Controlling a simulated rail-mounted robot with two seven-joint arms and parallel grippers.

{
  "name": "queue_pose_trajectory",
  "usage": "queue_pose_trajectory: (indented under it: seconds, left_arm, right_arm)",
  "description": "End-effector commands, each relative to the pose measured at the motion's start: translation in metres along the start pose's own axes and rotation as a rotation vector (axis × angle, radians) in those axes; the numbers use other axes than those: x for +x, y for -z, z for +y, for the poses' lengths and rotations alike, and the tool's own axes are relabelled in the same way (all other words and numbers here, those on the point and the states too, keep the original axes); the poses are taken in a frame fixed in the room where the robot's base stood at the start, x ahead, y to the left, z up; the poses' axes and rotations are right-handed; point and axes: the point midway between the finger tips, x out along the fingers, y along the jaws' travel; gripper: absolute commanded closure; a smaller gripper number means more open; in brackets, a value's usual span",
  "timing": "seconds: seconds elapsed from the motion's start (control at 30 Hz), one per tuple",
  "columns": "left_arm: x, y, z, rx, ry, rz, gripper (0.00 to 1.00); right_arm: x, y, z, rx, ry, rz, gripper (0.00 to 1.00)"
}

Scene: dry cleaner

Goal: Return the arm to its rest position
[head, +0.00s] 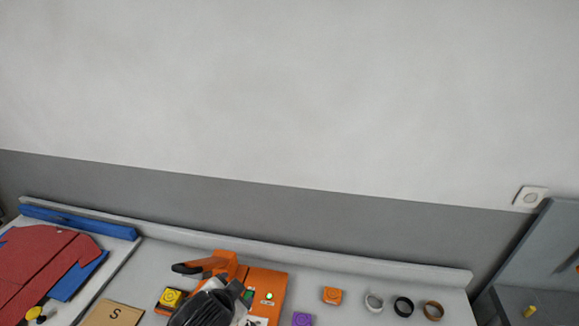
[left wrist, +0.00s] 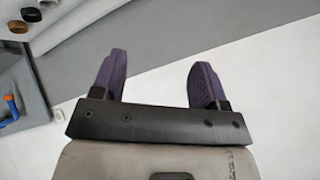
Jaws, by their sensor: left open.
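In the left wrist view my left gripper (left wrist: 158,72) has its two dark purple fingers well apart. Nothing is between them, and the wall is behind. In the head view a black and grey part of my arm shows at the bottom, in front of an orange device (head: 267,284) with a dark lever and a green light. I cannot make out the fingers there. My right gripper is in neither view.
A red garment (head: 38,262) lies at the left of the counter. A card marked S (head: 113,314), a yellow-topped block (head: 170,298), a purple block (head: 302,319), an orange block (head: 332,295) and several rings (head: 404,306) stand on it. The wall is behind.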

Motion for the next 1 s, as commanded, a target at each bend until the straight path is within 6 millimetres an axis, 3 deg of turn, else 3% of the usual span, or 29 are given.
queue_pose_trajectory:
  seconds: [0.03,0.17,0.37,0.57,0.7,0.83,1.0]
  left_arm:
    - [-0.020,-0.001,-0.002,-0.058,0.014,0.039,0.32]
    - [-0.054,-0.019,-0.005,-0.183,0.052,0.089,0.32]
    - [-0.097,-0.082,0.003,-0.366,0.072,0.046,0.32]
    - [-0.124,-0.160,0.039,-0.505,0.019,-0.121,0.32]
    - [-0.138,-0.211,0.076,-0.557,-0.038,-0.271,0.32]
    - [-0.153,-0.242,0.108,-0.574,-0.094,-0.373,0.32]
    - [-0.168,-0.265,0.133,-0.579,-0.136,-0.451,0.32]
  right_arm:
    - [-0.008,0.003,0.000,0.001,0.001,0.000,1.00]
    - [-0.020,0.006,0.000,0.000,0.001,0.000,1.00]
    - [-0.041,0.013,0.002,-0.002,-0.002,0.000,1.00]
    - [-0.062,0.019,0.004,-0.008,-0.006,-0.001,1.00]
    - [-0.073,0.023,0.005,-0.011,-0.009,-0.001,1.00]
    - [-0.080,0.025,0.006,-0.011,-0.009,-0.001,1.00]
    - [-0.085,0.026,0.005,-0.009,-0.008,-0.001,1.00]
